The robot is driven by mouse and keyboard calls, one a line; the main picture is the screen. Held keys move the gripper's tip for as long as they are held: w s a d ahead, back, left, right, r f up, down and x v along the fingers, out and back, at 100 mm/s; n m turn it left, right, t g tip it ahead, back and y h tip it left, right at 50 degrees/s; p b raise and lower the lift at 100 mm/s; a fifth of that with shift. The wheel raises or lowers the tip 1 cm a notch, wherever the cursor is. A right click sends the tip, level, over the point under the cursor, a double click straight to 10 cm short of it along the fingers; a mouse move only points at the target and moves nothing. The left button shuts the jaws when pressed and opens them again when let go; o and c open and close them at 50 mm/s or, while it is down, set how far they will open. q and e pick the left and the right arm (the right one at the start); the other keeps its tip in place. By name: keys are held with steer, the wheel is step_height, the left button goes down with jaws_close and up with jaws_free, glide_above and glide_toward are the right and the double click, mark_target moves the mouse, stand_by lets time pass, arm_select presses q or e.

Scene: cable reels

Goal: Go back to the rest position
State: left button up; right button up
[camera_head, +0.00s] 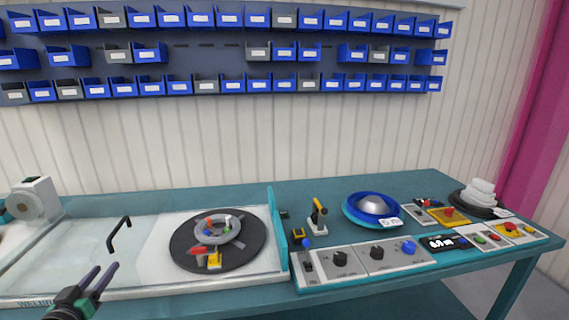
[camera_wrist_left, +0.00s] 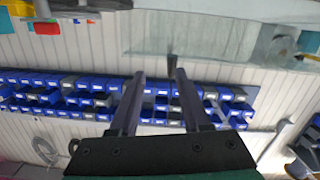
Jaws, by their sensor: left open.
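My left gripper (camera_head: 106,268) is at the lower left of the head view, in front of the workbench. Its two dark fingers are apart with nothing between them. In the left wrist view the open fingers (camera_wrist_left: 160,76) point up the picture, and the scene looks upside down. My right gripper is in neither view.
A clear cover with a black handle (camera_head: 119,234) lies beyond my left gripper. Right of it are a black disc (camera_head: 183,247) with a grey ring, a control panel (camera_head: 365,257) and a blue reel (camera_head: 371,206). Blue bins (camera_head: 178,88) line the wall.

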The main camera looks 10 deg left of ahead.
arm_select(q)
steer(key=d+f+m+g+h, duration=0.3)
steer(key=d+f+g, duration=0.1)
steer(key=d+f, duration=0.55)
steer(key=s+d+f+m+g+h, duration=0.1)
steer(key=s+d+f+g, duration=0.2)
steer(key=s+d, duration=0.25)
steer(key=s+d+f+m+g+h, duration=0.1)
steer(key=s+d+f+m+g, duration=0.2)
steer(key=d, duration=0.4)
steer(key=s+d+f+g, duration=0.3)
steer(key=s+d, duration=0.3)
step_height(320, 180, down, 20)
steer(key=s, duration=0.2)
steer(key=s+a+f+g, duration=0.2)
steer(key=s+f, duration=1.3)
steer(key=s, duration=0.2)
steer(key=shift+s+a+f+m, duration=0.25)
steer(key=shift+a+f+m, duration=0.15)
